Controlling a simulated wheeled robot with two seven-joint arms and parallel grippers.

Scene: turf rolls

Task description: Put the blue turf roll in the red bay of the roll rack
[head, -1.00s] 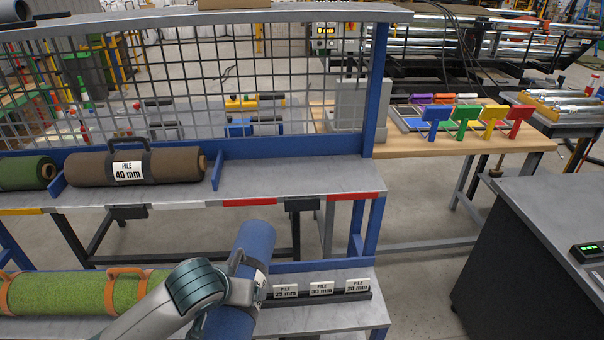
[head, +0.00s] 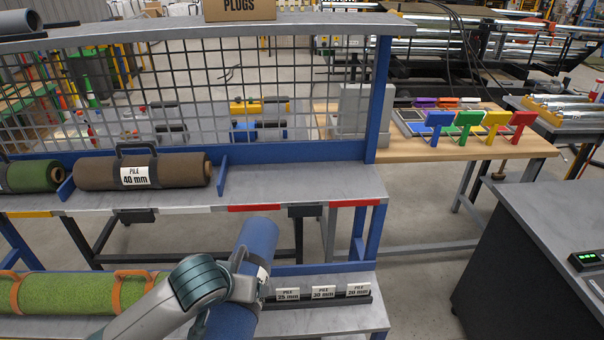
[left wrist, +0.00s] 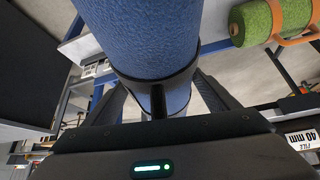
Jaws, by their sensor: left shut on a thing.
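That bay is empty. My right gripper is not in view.
A brown roll (head: 100,173) labelled 40 mm lies left of the divider, with a dark green roll (head: 30,176) further left. A light green roll (head: 65,294) lies on the lower shelf. Pile label cards (head: 323,292) stand at its right. A dark-sided counter (head: 520,235) is at right.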

